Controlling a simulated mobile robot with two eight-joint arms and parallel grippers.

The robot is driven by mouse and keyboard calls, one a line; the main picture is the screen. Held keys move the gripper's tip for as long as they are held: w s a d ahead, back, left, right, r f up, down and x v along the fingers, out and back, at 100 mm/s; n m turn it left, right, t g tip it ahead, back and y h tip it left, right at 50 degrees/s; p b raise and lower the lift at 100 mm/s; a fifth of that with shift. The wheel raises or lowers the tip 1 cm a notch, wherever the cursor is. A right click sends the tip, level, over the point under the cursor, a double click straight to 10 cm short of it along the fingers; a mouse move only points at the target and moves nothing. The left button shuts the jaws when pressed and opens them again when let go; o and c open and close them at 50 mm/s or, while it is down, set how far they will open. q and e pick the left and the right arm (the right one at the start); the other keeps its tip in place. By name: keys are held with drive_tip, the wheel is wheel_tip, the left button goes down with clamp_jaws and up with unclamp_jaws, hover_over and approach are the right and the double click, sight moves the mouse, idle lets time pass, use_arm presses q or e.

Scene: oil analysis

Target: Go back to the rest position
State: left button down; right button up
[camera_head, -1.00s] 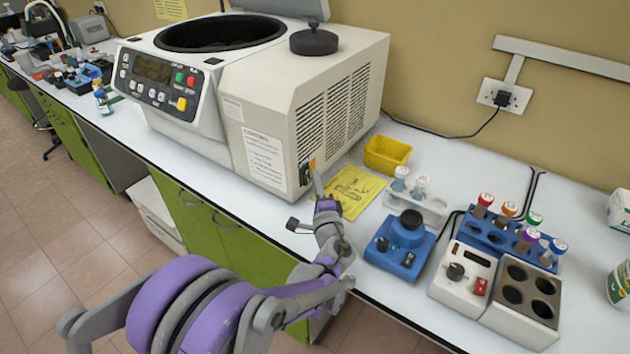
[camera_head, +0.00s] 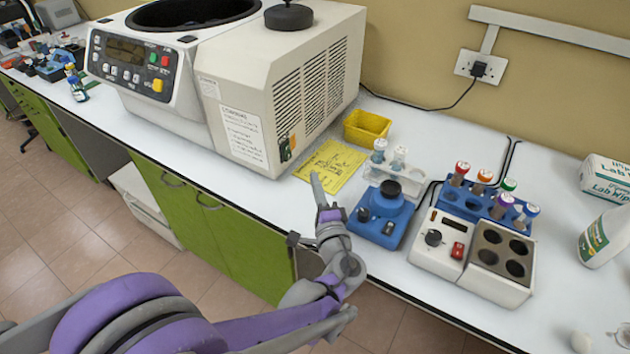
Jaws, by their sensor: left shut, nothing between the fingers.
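My left gripper (camera_head: 318,190) is shut and empty. It is in front of the blue mixer and left of it, over the front part of the bench, with its tip pointing up toward the yellow sheet (camera_head: 331,168). The purple and grey left arm comes in from the lower left and hangs in front of the bench's front edge. My right gripper does not show. The blue mixer (camera_head: 382,215) stands close to the right of the left gripper.
Right of the mixer are a heating block (camera_head: 472,258) and a blue rack (camera_head: 482,204) with several capped tubes. A small clear rack (camera_head: 394,182) and a yellow tray (camera_head: 366,127) stand behind. A wipes box (camera_head: 606,180) and white bottle (camera_head: 606,238) are at the right.

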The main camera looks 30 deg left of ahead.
use_arm(q)
drive_tip(key=s+a+n+g, duration=0.1)
drive_tip(key=s+a+f+n+g+p, duration=0.1)
drive_tip(key=s, duration=0.1)
drive_tip(key=s+a+n+g+h+p, duration=0.1)
drive_tip(key=shift+s+a+f+g, duration=0.15)
drive_tip(key=shift+s+a+g, duration=0.05)
drive_tip(key=shift+s+g, duration=0.1)
drive_tip(key=s+d+f+n+g+h+p, duration=0.1)
drive_tip(key=s+f+n+g+h+p, duration=0.15)
drive_tip(key=s, duration=0.25)
drive_tip(key=s+d+f+n+g+h+p, duration=0.1)
drive_tip(key=s+d+n+g+h, duration=0.1)
drive_tip(key=s+n+h, duration=0.3)
drive_tip(key=s+d+h+p, duration=0.1)
drive_tip(key=s+d+h, duration=0.3)
drive_tip(key=s+d, duration=0.2)
drive_tip(key=shift+s+d+f+g+p, duration=0.2)
drive_tip(key=shift+d+g+p, duration=0.2)
drive_tip(key=shift+d, duration=0.45)
